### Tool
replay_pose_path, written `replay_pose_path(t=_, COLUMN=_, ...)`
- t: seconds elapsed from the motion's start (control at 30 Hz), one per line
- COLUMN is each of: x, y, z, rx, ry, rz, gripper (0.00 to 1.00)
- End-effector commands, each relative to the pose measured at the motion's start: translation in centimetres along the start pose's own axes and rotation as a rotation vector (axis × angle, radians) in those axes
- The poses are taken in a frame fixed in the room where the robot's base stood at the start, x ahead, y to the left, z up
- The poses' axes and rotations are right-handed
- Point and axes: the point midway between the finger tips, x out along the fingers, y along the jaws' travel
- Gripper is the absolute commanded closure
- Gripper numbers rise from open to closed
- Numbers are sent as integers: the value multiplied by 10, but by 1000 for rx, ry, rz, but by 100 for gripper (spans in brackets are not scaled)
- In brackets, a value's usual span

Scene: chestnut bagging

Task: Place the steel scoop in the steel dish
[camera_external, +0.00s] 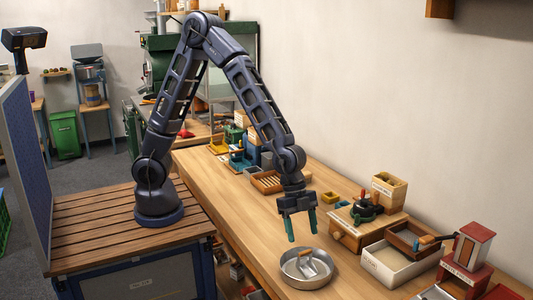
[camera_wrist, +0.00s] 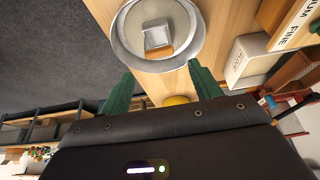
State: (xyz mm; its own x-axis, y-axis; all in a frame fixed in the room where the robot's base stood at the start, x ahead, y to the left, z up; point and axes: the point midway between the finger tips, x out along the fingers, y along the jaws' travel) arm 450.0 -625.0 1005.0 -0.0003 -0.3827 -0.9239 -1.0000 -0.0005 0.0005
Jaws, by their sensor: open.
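The round steel dish (camera_external: 303,285) sits on the wooden bench, near its front edge. The small steel scoop (camera_external: 309,267) lies inside the dish. In the wrist view the dish (camera_wrist: 128,48) is at the top, and the scoop (camera_wrist: 156,37) shows in it as a grey squarish shape with an orange-brown edge. My gripper (camera_external: 302,236) is above the dish, pointing down, with its green fingers apart and nothing between them. In the wrist view my gripper (camera_wrist: 160,75) is also open, clear of the scoop.
To the right stand a wooden box with a dark-topped device (camera_external: 365,207), a pale open bin (camera_external: 392,275) and a red-and-white box (camera_external: 472,247). A slatted wooden tray (camera_external: 267,183) lies behind my gripper. The bench left of the dish is clear.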

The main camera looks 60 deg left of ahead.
Motion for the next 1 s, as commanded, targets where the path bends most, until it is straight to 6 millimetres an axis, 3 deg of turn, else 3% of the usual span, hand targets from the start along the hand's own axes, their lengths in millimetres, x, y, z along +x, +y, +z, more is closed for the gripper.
replay_pose_path(t=0.3, x=-40, y=-1, z=0, rx=0, ry=1, rz=-2, gripper=37)
replay_pose_path(t=0.67, x=-50, y=-1, z=2, rx=-4, ry=-3, rz=-4, gripper=37)
replay_pose_path(t=0.83, x=-75, y=-20, z=26, rx=-66, ry=-29, rz=-55, gripper=37)
replay_pose_path(t=1.0, x=-125, y=-48, z=75, rx=-202, ry=-77, rz=-146, gripper=37)
